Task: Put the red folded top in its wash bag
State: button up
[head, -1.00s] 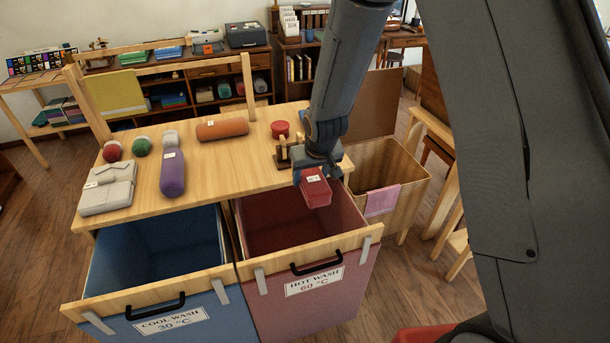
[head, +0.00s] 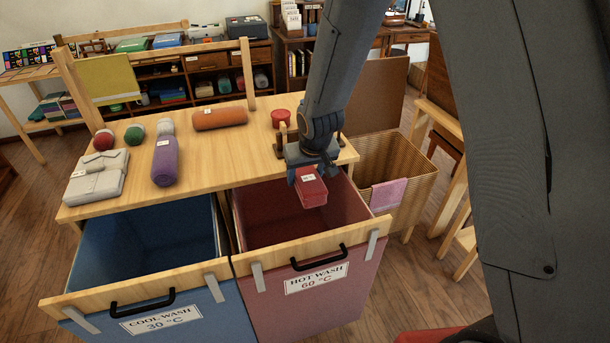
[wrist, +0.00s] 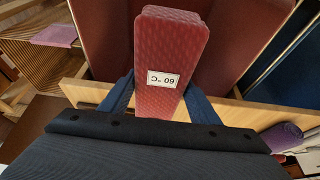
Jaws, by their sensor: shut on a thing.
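The red folded top (head: 311,188) is a compact red block with a white label; in the wrist view (wrist: 168,55) the label reads 60 °C. My gripper (head: 304,176) is shut on it, with blue fingers on either side. It is held above the open red hot wash bag (head: 345,212), near that bag's back edge by the table. The bag's front label reads HOT WASH 60 °C. The blue cool wash bag (head: 100,240), labelled COOL WASH 30 °C, stands open to the left. Both bags' visible insides look empty.
On the wooden table (head: 225,160) lie a grey folded garment (head: 97,177), a purple roll (head: 165,162), an orange roll (head: 220,118), several small balls and a red round item (head: 281,117). A wicker basket (head: 400,165) with a pink cloth (head: 388,193) stands right.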

aim_at(306, 173)
jog(key=shift+f, duration=0.3)
jog(key=o, duration=1.2)
jog(key=shift+o, duration=0.2)
jog(key=shift+b+v, duration=0.35)
jog(key=shift+v, duration=3.6)
jog(key=s+d+r+m+g+h, duration=0.1)
jog(key=s+d+r+m+g, duration=0.1)
jog(key=s+d, duration=1.4)
jog(key=s+m+g, duration=0.1)
jog(key=s, duration=0.3)
jog(key=shift+d+g, duration=0.2)
jog(key=shift+g, duration=0.1)
